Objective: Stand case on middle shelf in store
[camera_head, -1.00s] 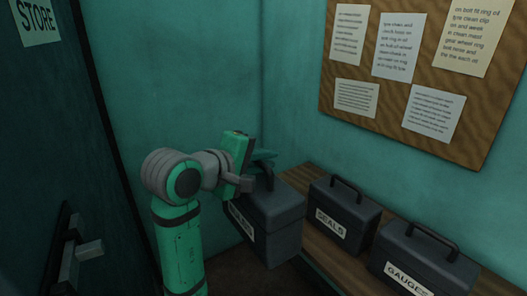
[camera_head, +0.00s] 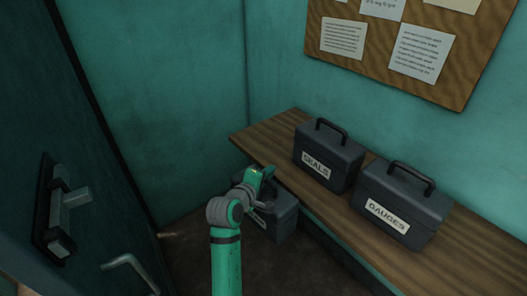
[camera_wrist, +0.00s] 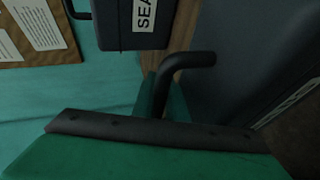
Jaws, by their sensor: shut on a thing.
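My gripper (camera_head: 262,180) is shut on the handle of a dark grey case (camera_head: 279,217), which hangs beside the near edge of the wooden bench, below its top. My arm covers part of this case. In the wrist view the held case (camera_wrist: 245,60) fills the right side, with its black handle (camera_wrist: 185,62) running down to the jaws. Its label shows only in part and cannot be read now. The dark door (camera_head: 90,140) with a lever handle stands at the left. No shelf shows in either view.
On the wooden bench (camera_head: 262,136) stand a case labelled SEALS (camera_head: 327,157) and a case labelled GAUGES (camera_head: 402,200). The bench's left end is bare. A cork board (camera_head: 390,40) with papers hangs above. Dark floor lies between door and bench.

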